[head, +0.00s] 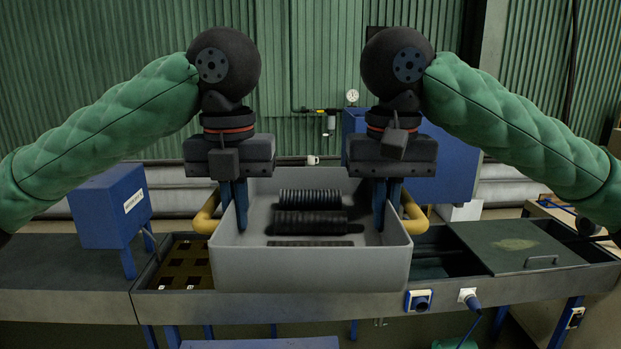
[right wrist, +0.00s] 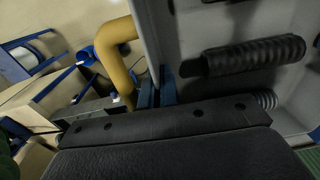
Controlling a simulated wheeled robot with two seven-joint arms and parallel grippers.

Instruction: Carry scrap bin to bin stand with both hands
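The scrap bin (head: 310,265) is a grey open box with a yellow handle on each side, level in the middle of the head view. Several black ribbed hose pieces (head: 309,222) lie in it. My left gripper (head: 234,210) has its blue fingers on either side of the bin's left wall, beside the left handle (head: 204,215). My right gripper (head: 386,210) straddles the right wall the same way; in the right wrist view its fingers (right wrist: 157,93) close on the wall beside the right handle (right wrist: 105,50). Whether the bin touches the bench is unclear. I cannot identify the bin stand with certainty.
A dark workbench (head: 70,307) runs below the bin, with a slotted bay (head: 185,262) to the left and a dark lid (head: 515,245) to the right. A blue box (head: 112,207) stands at left. A blue plate (head: 262,343) shows at the bottom edge.

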